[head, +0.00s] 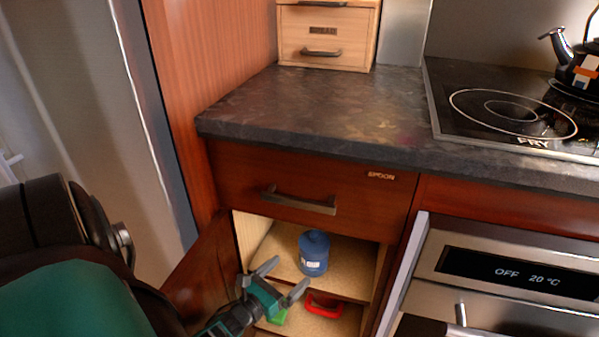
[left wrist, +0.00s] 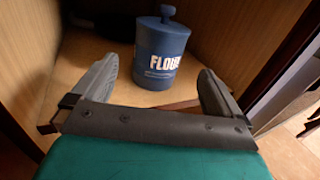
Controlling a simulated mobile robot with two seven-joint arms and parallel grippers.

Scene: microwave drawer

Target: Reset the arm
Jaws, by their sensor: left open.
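My left gripper (head: 275,279) is open and empty in front of the open lower cabinet, at the lower middle of the head view. In the left wrist view its two grey fingers (left wrist: 155,85) are spread wide, with a blue flour canister (left wrist: 162,50) beyond them and between them. The canister (head: 313,253) stands upright on the cabinet's upper shelf (head: 283,262). The fingers look apart from it. My left arm comes in from the lower left. My right gripper is not in view.
The cabinet door (head: 205,270) stands open at the left. A closed drawer (head: 310,190) is above the opening. An oven (head: 510,280) stands at the right. The countertop (head: 330,110) is mostly clear.

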